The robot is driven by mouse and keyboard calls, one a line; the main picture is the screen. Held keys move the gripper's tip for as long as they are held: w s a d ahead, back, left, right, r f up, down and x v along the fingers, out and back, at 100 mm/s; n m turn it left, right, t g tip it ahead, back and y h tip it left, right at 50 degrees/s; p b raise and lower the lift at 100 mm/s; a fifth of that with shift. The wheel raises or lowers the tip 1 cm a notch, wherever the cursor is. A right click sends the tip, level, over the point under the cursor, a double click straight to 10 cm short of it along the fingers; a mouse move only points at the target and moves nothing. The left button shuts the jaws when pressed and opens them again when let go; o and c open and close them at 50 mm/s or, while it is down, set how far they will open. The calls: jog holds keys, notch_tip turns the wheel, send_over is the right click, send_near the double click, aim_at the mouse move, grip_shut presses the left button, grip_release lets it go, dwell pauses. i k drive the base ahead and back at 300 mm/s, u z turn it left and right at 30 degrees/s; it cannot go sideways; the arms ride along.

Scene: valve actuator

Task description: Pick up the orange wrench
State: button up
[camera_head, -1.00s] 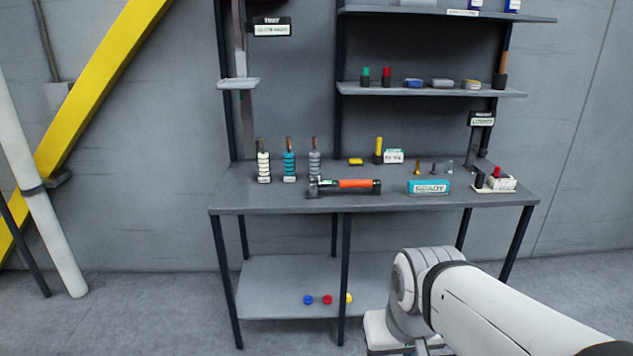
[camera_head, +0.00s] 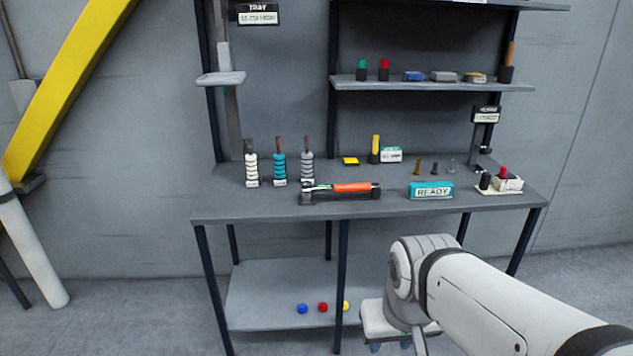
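The orange wrench (camera_head: 352,188) lies lengthwise across the front middle of the workbench top (camera_head: 250,207). Its orange handle points right, and its darker head is at the left end. It rests on or against a dark holder; I cannot tell exactly how it sits. My white arm reaches in from the lower right, in front of the bench and below its top. Only a small part of my gripper (camera_head: 392,343) shows at the bottom edge, well apart from the wrench. Its fingers are mostly hidden, so I cannot see whether it is open.
A teal READY box (camera_head: 431,190) stands right of the wrench. White, teal and grey ringed stacks (camera_head: 279,166) stand at the left back. A red-and-white block (camera_head: 508,181) is at the right end. Small coloured balls (camera_head: 323,307) lie on the lower shelf. Shelves (camera_head: 430,86) hang above.

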aim_at(306, 195)
jog(key=k, duration=1.3)
jog(key=u, duration=0.65)
jog(key=i, duration=2.3)
jog(key=z, duration=1.2)
jog(key=i, duration=0.35)
jog(key=z, duration=0.05)
